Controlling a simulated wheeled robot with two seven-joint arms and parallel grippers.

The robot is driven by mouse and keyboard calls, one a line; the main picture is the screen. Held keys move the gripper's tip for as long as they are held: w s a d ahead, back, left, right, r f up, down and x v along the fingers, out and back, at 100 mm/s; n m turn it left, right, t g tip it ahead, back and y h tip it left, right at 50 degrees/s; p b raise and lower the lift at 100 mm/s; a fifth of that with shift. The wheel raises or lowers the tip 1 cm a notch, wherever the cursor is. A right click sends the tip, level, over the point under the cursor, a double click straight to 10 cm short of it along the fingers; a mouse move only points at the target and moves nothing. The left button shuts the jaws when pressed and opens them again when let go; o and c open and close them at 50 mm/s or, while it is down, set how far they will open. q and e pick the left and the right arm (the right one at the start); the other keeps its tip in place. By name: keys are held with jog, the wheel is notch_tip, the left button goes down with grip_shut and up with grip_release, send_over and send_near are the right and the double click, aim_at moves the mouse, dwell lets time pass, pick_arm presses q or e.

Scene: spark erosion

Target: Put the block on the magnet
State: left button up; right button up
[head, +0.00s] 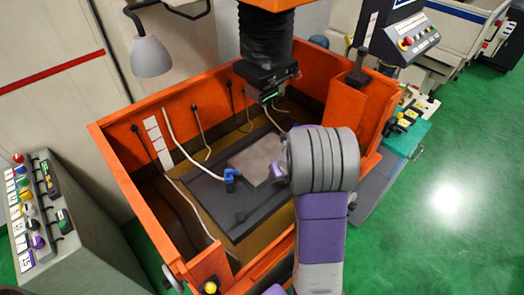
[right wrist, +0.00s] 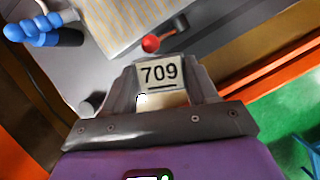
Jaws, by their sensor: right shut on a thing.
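My right gripper (right wrist: 160,88) is shut on a pale block (right wrist: 158,74) marked 709. In the head view my thick grey and purple right arm hides the block and most of the gripper. The magnet (head: 254,158) is a light grey plate on a dark slab inside the orange tank. In the right wrist view the finely striped magnet (right wrist: 118,18) is at the top, beyond the block. The block appears apart from it; its height above the tank floor is hard to tell. My left gripper is not in view.
A blue nozzle (head: 231,175) stands at the magnet's left edge. A red-knobbed lever (right wrist: 152,43) is at its side. The black machine head (head: 266,75) hangs above the back of the tank. Orange tank walls (head: 110,165) surround the work area.

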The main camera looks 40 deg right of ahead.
jog(key=w+d, duration=0.1)
jog(key=w, duration=0.3)
jog(key=w+d, duration=0.2)
jog(key=w, duration=0.3)
jog(key=w+d, duration=0.1)
jog(key=w, duration=0.4)
jog(key=shift+w+d+p, duration=0.2)
jog(key=shift+d+p, duration=0.05)
jog(key=shift+p, duration=0.05)
jog(key=shift+f, duration=1.8)
jog(key=o, duration=1.5)
jog(key=shift+f, duration=0.1)
jog(key=shift+c, duration=0.2)
jog(key=d+v, duration=0.1)
jog(key=v, duration=0.6)
jog(key=shift+a+r, duration=0.4)
jog(key=shift+a, duration=0.15)
